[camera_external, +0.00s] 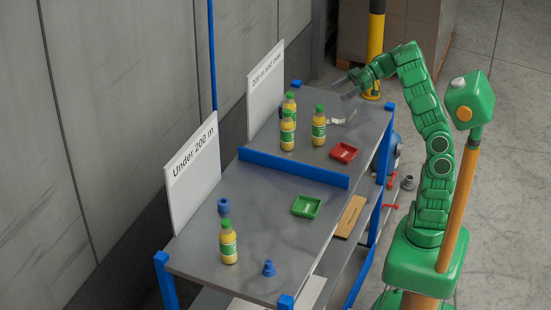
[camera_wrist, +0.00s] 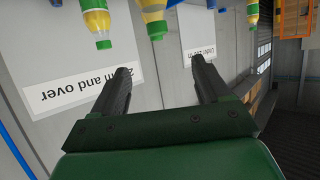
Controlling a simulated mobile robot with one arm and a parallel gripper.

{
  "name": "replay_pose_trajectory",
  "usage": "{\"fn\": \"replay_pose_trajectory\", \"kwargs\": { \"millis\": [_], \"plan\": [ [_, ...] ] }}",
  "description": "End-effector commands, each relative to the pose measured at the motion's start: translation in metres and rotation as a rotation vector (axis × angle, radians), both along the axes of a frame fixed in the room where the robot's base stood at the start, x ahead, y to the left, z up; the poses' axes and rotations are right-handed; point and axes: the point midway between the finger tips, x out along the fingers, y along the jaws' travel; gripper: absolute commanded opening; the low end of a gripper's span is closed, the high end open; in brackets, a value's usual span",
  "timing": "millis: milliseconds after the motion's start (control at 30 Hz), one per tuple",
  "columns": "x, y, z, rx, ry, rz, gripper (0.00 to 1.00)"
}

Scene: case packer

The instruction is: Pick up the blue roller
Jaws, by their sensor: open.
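Two small blue pieces stand on the grey table in the external view. One is a short blue cylinder with a wider top (camera_external: 224,207) by the "Under 200 m" sign; the other is a stepped blue piece (camera_external: 269,268) near the front edge. I cannot tell for sure which is the blue roller. My gripper (camera_external: 345,88) is open and empty above the table's far end, well away from both. In the wrist view my gripper's two dark fingers (camera_wrist: 162,70) are spread with nothing between them; neither blue piece can be made out there.
A blue divider (camera_external: 293,167) crosses the table. Several yellow bottles with green caps stand on it, one (camera_external: 228,242) between the blue pieces. Two upright signs line the wall side.

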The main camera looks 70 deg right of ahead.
Motion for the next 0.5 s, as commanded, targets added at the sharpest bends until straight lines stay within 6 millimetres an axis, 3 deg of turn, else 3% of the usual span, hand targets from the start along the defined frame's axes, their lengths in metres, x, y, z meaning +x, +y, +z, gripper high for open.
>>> {"fn": "replay_pose_trajectory", "kwargs": {
  "millis": [200,500],
  "plan": [
    [0.001,0.001,0.03,-0.011,-0.007,0.006,0.76],
    [0.024,0.015,0.027,-0.127,-0.113,0.107,0.76]
  ]
}}
